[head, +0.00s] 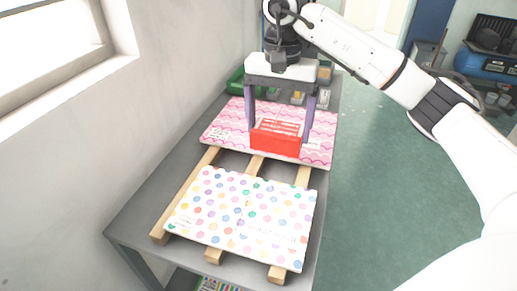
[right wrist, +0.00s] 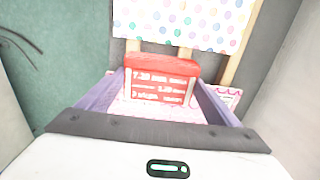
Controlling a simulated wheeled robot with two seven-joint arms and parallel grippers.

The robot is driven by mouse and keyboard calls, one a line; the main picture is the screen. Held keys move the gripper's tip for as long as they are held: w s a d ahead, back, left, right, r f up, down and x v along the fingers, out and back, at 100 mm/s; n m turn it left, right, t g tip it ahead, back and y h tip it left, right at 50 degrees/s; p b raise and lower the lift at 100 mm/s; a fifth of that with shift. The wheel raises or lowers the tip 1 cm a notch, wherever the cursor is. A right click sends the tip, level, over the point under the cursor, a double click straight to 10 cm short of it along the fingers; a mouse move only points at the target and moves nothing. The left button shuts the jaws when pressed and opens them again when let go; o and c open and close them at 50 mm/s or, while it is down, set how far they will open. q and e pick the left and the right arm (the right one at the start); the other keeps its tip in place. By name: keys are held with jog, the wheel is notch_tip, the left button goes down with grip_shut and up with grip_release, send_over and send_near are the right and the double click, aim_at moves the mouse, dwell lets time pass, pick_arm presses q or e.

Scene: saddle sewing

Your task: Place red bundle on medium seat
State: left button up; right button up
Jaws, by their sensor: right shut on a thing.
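The red bundle (head: 275,142), a box-like block with white print on its top, is held between the two purple fingers of my right gripper (head: 280,126). In the right wrist view the bundle (right wrist: 160,80) sits between both fingers. It is over the pink wavy-patterned seat board (head: 226,124); whether it touches the board is hard to tell. A white board with coloured dots (head: 243,217) lies nearer the front, and I cannot tell which board is the medium seat. My left gripper is not in view.
Both boards lie on wooden slats (head: 160,236) on a grey table (head: 150,205) along the wall. A green bin (head: 236,82) and small containers (head: 297,97) stand at the table's back. Open floor lies to the right.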

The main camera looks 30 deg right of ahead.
aim_at(280, 132)
jog(key=f, duration=0.4)
jog(key=shift+s, duration=0.35)
jog(key=shift+f+p, duration=0.3)
jog(key=shift+f, duration=1.9)
jog(key=o, duration=0.8)
jog(key=shift+f, duration=0.1)
jog(key=shift+c, duration=0.2)
jog(key=o, duration=0.3)
jog(key=shift+o, duration=0.2)
